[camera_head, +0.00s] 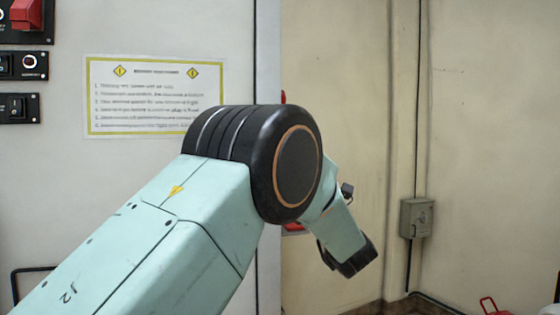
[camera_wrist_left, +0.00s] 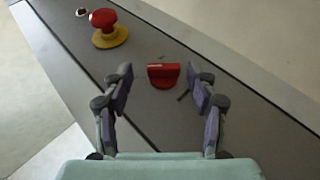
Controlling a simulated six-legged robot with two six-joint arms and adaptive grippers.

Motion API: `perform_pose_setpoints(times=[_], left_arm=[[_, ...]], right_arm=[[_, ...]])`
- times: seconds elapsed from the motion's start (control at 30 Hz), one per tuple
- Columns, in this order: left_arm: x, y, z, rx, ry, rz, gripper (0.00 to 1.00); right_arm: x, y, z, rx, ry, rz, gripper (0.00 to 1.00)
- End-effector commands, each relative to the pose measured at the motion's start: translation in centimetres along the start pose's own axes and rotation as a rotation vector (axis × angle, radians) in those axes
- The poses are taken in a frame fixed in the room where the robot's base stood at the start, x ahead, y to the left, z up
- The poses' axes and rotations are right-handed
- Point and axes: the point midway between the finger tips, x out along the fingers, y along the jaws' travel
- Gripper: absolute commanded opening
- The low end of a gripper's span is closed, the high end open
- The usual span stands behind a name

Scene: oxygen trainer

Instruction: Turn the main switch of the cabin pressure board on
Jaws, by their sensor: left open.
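In the left wrist view a red switch knob (camera_wrist_left: 163,76) sits on a dark grey board (camera_wrist_left: 215,100), with its broad side across the picture. I cannot read any label that names it as the main switch. My left gripper (camera_wrist_left: 161,82) is open and empty. Its fingers stand left and right of the knob, with a gap on each side and no visible contact. In the head view my left arm comes in from the left and hides most of that board. Only small red parts (camera_head: 292,227) show beside the arm. My right gripper is in neither view.
A red mushroom button on a yellow base (camera_wrist_left: 108,35) is on the same board, beyond the left finger. A notice (camera_head: 145,75) and black switch plates (camera_head: 20,66) are on the white panel at left. A grey wall box (camera_head: 416,218) is at right.

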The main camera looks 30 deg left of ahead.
Motion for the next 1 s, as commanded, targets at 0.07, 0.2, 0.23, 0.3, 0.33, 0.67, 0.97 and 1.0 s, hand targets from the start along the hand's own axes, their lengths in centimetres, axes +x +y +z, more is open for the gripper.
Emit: perform_pose_setpoints(times=[0.07, 0.2, 0.23, 0.3, 0.33, 0.67, 0.97, 1.0], left_arm=[[0.25, -0.06, -0.02, 0.000, -0.001, 0.000, 0.58], [0.31, -0.15, -0.04, 0.001, -0.001, 0.000, 0.58], [0.34, -0.19, -0.04, 0.001, -0.001, 0.000, 0.58], [0.35, -0.21, -0.04, 0.001, -0.001, 0.000, 0.56], [0.34, -0.21, -0.04, 0.001, -0.001, 0.000, 0.53], [0.33, -0.17, -0.04, 0.001, -0.001, 0.000, 0.25], [0.36, -0.14, -0.01, 0.000, -0.001, 0.000, 0.04], [0.37, -0.12, -0.01, 0.000, -0.001, -0.001, 0.04]], right_arm=[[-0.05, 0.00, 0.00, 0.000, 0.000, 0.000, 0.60], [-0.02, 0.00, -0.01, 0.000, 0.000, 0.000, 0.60], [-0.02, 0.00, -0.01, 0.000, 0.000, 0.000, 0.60], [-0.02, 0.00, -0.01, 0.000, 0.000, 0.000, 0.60], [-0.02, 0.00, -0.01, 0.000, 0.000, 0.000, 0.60], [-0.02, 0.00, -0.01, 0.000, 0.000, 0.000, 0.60], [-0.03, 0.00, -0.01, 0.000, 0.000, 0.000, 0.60], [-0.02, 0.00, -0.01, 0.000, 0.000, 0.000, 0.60]])
